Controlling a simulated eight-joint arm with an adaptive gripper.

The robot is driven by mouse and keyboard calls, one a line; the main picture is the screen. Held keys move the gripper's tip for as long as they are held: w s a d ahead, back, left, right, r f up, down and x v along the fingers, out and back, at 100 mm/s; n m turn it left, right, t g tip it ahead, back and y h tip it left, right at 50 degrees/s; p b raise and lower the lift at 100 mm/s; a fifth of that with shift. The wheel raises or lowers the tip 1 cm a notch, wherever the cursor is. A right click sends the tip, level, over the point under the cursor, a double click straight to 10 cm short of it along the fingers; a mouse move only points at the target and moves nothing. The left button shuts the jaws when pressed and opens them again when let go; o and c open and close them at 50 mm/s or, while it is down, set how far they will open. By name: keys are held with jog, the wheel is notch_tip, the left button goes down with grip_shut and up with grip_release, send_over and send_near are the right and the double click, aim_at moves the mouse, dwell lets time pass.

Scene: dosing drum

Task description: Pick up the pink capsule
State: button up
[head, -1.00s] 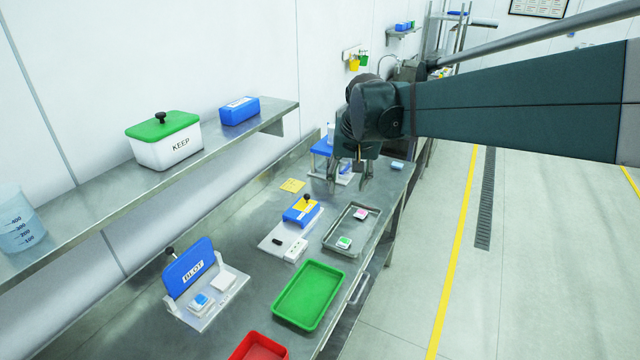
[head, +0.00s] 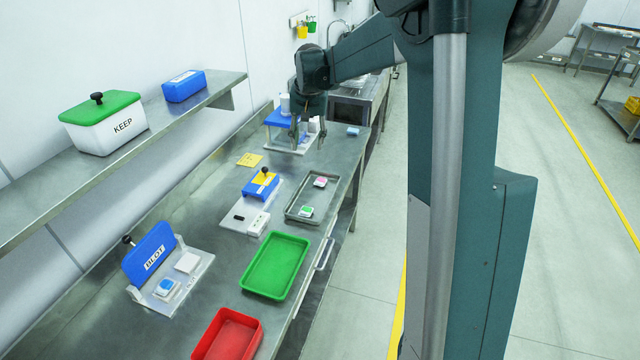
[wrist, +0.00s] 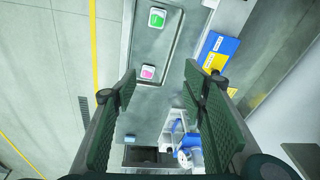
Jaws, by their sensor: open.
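The pink capsule (head: 320,182) is a small white block with a pink top. It lies at the far end of a grey metal tray (head: 290,211) on the steel bench. A similar block with a green top (head: 306,211) lies nearer in the same tray. My gripper (head: 308,139) is open and empty, above the bench beyond the tray. In the wrist view, the pink capsule (wrist: 148,72) shows between and just ahead of the open fingers (wrist: 160,82), apart from them. The green-topped block (wrist: 157,17) lies farther up.
A blue device with a yellow top (head: 262,183) stands left of the tray. A blue-and-white stand (head: 283,118) is close behind my gripper. Green (head: 275,266) and red (head: 228,335) trays and the BLOT press (head: 150,253) are nearer. A shelf (head: 60,190) runs along the wall.

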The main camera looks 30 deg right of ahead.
jog(key=w+d+f+m+g, duration=0.1)
jog(key=w+d+f, duration=0.5)
jog(key=w+f, duration=0.25)
jog(key=m+g, duration=0.1)
jog(key=m, duration=0.1)
send_near(321, 182)
jog(key=shift+w+d+f+b, duration=0.2)
jog(key=shift+w+d+b, duration=0.25)
jog(key=shift+w+d, duration=0.6)
jog(key=shift+w+d+f, duration=0.1)
jog(key=shift+w+f, duration=0.05)
jog(key=shift+f, duration=0.25)
jog(key=shift+f, duration=1.25)
jog(key=shift+w+f, duration=0.1)
jog(key=shift+f, duration=2.5)
